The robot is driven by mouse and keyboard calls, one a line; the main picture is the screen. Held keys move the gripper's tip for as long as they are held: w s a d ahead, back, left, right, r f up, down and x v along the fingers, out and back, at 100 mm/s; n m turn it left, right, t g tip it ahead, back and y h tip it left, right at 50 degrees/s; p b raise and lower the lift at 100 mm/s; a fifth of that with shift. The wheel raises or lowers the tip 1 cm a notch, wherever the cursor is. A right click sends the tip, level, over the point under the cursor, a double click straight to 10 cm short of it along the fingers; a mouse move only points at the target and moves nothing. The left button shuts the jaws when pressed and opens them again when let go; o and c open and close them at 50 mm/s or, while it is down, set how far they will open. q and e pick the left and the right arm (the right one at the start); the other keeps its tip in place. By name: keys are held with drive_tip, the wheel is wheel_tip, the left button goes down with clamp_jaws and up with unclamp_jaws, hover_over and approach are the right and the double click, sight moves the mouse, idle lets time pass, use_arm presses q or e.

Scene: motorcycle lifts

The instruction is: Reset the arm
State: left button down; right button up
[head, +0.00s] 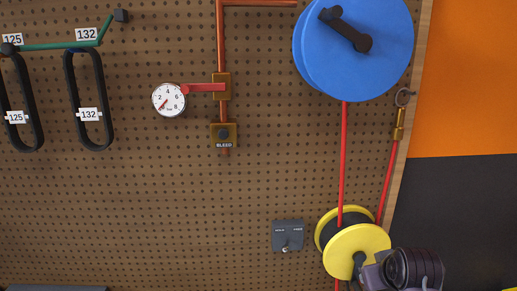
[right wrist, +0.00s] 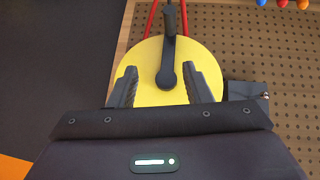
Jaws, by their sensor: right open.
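My right gripper (head: 368,274) comes in from the bottom right of the head view, close in front of the yellow disc (head: 355,243). In the right wrist view the right gripper (right wrist: 168,78) is open, with its two dark fingers apart over the yellow disc (right wrist: 150,98). A black crank arm (right wrist: 168,58) with a handle lies between the fingers; I see no clear contact. Only part of that crank shows in the head view (head: 358,262), partly hidden by the gripper. My left gripper is not in view.
A large blue disc (head: 380,60) with a black crank is above on the pegboard (head: 150,200). A red line (head: 343,150) runs between the discs. A gauge (head: 169,99), a bleed block (head: 223,136) and a small switch plate (head: 288,235) are to the left.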

drive_tip(key=s+a+f+g, duration=0.25)
drive_tip(key=s+f, duration=0.25)
drive_tip(key=s, duration=0.3)
drive_tip(key=s+a+f+g+y, duration=0.1)
drive_tip(key=s+a+f, duration=0.25)
drive_tip(key=s, duration=0.45)
drive_tip(key=s+a+f+g, duration=0.1)
drive_tip(key=s+a+f, duration=0.1)
drive_tip(key=s+f, duration=0.45)
wheel_tip(320, 180, down, 38)
drive_tip(key=s+r+n+g+b, duration=0.1)
drive_tip(key=s+b, duration=0.2)
drive_tip(key=b, duration=0.5)
use_arm(q)
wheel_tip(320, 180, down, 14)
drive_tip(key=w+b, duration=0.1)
drive_tip(key=b, duration=0.5)
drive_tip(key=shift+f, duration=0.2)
use_arm(e)
drive_tip(key=s+d+f, duration=0.2)
drive_tip(key=s+f, duration=0.7)
drive_tip(key=f, duration=0.3)
drive_tip(key=s+d+f+g, duration=0.1)
drive_tip(key=s+f, duration=0.9)
drive_tip(key=f, duration=0.2)
drive_tip(key=shift+d+f, duration=0.2)
drive_tip(key=shift+d, duration=0.2)
